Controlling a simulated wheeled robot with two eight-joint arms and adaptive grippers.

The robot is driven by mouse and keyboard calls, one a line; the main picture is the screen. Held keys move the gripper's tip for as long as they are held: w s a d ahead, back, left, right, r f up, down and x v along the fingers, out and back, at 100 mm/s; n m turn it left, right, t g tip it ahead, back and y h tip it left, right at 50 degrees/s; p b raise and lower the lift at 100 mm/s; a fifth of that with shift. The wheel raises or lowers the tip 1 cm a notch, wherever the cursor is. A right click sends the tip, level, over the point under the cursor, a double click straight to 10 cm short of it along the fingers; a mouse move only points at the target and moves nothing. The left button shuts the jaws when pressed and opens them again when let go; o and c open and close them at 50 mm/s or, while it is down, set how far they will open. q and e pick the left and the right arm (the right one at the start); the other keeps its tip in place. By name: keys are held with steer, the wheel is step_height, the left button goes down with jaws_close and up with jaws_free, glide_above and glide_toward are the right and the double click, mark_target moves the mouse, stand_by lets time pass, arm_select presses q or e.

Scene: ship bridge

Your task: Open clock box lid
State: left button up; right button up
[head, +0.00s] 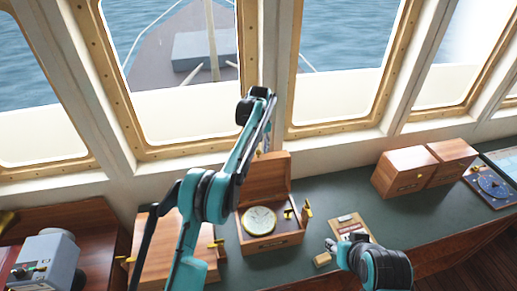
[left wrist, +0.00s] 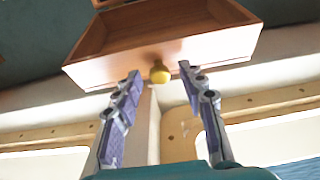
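The wooden clock box (head: 272,243) stands on the green counter with a round, pale-faced clock (head: 259,220) inside. Its lid (head: 264,175) is raised, standing upright at the back of the box. In the head view my left gripper (head: 266,132) is above the lid's top edge. My right gripper (head: 336,248) is low, at the right; its finger gap is unclear.
A closed wooden box (head: 160,262) stands left of the clock box, partly behind my left arm. A small wooden board (head: 350,225) lies near my right gripper. Two closed boxes (head: 405,172) and a blue dial instrument (head: 490,187) are at the right. Windows rise behind the counter.

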arm_select(q)
steer(key=shift+r, duration=0.15)
steer(key=r, duration=0.7)
steer(key=shift+s+d+r, duration=0.1)
steer(key=shift+s, duration=0.2)
